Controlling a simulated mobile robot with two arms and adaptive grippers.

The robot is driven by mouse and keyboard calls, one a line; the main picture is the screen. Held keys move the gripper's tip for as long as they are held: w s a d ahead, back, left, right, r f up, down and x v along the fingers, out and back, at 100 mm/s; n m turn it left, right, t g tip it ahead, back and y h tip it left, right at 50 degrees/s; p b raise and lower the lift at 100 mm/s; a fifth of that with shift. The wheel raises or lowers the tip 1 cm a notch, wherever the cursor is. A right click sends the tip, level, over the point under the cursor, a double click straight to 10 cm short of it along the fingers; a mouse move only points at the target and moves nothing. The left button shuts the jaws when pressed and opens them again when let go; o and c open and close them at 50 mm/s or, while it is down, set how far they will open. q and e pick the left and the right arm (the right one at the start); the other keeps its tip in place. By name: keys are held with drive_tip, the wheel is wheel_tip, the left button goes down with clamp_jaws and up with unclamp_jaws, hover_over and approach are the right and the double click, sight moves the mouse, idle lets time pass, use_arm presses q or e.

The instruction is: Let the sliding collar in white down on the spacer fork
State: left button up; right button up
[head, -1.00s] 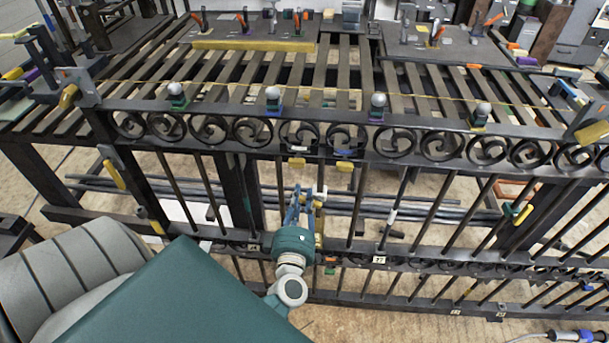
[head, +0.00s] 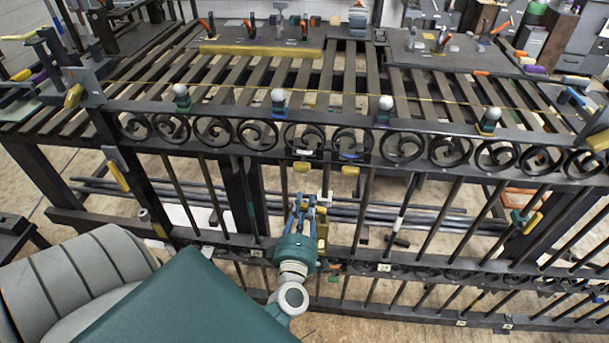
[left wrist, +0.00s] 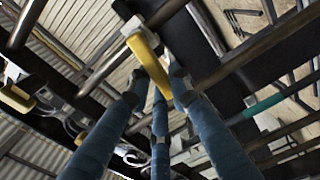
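My left gripper (head: 308,203) has blue fingers and points up at the upright bars below the scroll panel. A white block (head: 325,197), which looks like the white collar, sits on a bar right beside the fingertips. A yellow piece (head: 322,230) is just right of the fingers; I cannot tell if it is the spacer fork. In the left wrist view the white block (left wrist: 132,26) has a yellow arm (left wrist: 150,65) reaching down between the fingertips (left wrist: 157,88). The fingertips are apart there; whether they grip the yellow arm is unclear. My right gripper is not in view.
The gate's scroll panel (head: 400,146) runs across above the gripper. A lower rail (head: 420,270) crosses beside the hand. Bars stand close on both sides, one with a white band (head: 398,222). Yellow tabs (head: 302,166) hang under the panel.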

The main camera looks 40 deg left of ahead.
use_arm(q)
drive_tip(key=o, duration=0.4)
drive_tip(key=shift+o, duration=0.2)
drive_tip(key=v, duration=1.2)
